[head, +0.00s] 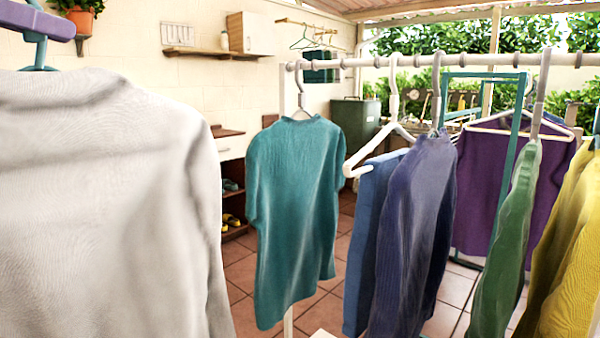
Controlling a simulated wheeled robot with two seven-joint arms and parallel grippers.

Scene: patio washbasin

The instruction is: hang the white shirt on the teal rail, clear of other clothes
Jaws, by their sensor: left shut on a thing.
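The white shirt (105,205) fills the left side of the head view, close to me. It hangs from a teal hanger (38,52), whose lower part goes into the collar. My left gripper (40,22), with purple fingers, is shut on the hanger's upper part at the top left corner. A teal frame with a top bar (485,75) stands behind the white rail at the right. A purple garment (490,185) on a pale hanger shows at this frame, and I cannot tell exactly how it hangs. My right gripper is not in view.
A gap of tiled floor lies between the white and teal shirts.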

